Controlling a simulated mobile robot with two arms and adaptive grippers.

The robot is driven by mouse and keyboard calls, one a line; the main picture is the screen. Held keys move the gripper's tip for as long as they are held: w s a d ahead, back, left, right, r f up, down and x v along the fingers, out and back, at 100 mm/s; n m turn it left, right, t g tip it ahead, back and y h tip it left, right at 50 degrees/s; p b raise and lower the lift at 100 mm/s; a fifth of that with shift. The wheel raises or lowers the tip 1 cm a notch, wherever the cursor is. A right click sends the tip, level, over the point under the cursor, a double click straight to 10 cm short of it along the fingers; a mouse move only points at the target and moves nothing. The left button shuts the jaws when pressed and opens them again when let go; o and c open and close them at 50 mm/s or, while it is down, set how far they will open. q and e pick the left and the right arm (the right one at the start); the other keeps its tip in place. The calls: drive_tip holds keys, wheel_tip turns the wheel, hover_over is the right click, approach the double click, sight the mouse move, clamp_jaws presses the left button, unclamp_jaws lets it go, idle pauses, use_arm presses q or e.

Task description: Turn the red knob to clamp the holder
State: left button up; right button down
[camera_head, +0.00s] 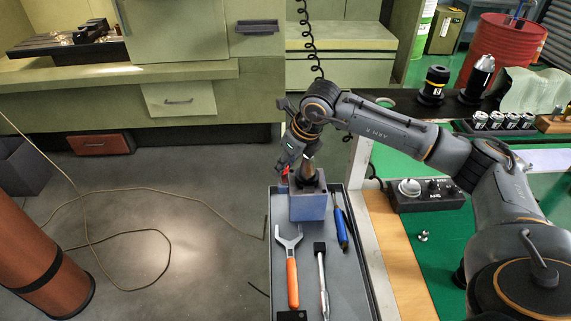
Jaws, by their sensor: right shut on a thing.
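A blue-grey clamping block (308,207) stands on the cart tray, near its far end. A metallic holder (309,168) with a dark collar stands upright in the top of the block. A bit of the red knob (284,177) shows at the block's left side; most of it is hidden behind my gripper. My right gripper (287,163) reaches in from the right over the block, points down and is shut on the red knob. Its fingertips are small and partly hidden.
The grey cart tray (262,313) also holds an orange-handled wrench (292,275), a rod-like tool (322,280) and a blue-handled tool (341,229). A black control box (425,195) sits on the green bench at right. A cable (150,190) lies on the floor at left.

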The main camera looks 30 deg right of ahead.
drive_tip(key=n+b, duration=0.1)
drive_tip(key=n+y+b, duration=0.1)
drive_tip(key=n, duration=0.1)
drive_tip(key=shift+w+d+f, duration=0.1)
drive_tip(key=shift+w+f, duration=0.05)
drive_tip(key=n+g+y+b, duration=0.1)
drive_tip(key=n+b, duration=0.1)
drive_tip(key=n, duration=0.1)
drive_tip(key=shift+w+n, duration=0.1)
drive_tip(key=shift+n, duration=0.2)
drive_tip(key=n+g, duration=0.1)
drive_tip(key=n, duration=0.1)
drive_tip(key=n+g+b, duration=0.1)
drive_tip(key=n, duration=0.1)
drive_tip(key=shift+w+d+n+y, duration=0.15)
drive_tip(key=shift+n+y, duration=0.15)
drive_tip(key=shift+y, duration=0.1)
drive_tip(key=n+g, duration=0.1)
drive_tip(key=n, duration=0.1)
drive_tip(key=n+g+b, duration=0.1)
drive_tip(key=n, duration=0.2)
drive_tip(key=shift+w+r, duration=0.15)
drive_tip(key=shift+r, duration=0.05)
drive_tip(key=shift+n, duration=0.3)
drive_tip(key=c, duration=1.1)
unclamp_jaws()
drive_tip(key=shift+o, duration=0.2)
